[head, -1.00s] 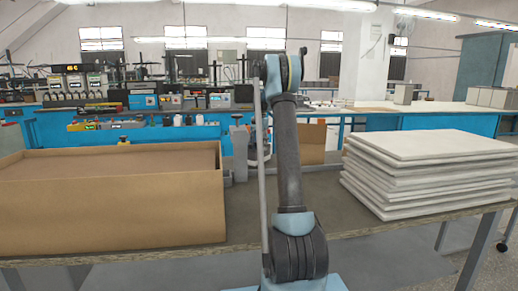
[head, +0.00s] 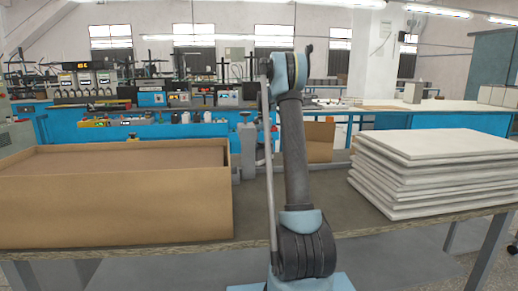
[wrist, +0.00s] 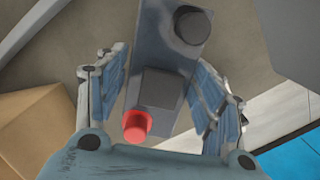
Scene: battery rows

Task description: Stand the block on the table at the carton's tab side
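In the wrist view a grey block (wrist: 158,88) with a red round terminal (wrist: 137,124) and a black round terminal (wrist: 192,25) lies between the fingers. My gripper (wrist: 163,95) is open, with gaps seen on both sides of the block. In the head view my arm hides most of the gripper. A grey upright piece (head: 247,150) shows left of my arm; I cannot tell whether it is the block. A large open brown carton (head: 115,212) stands at the left of the table (head: 345,222). A smaller brown carton (head: 319,141) shows behind my arm.
A stack of white boards (head: 430,170) stands on the table's right. Bare tabletop lies between my arm and the stack. Blue benches with equipment (head: 150,131) stand behind. In the wrist view brown cardboard (wrist: 32,125) is at left.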

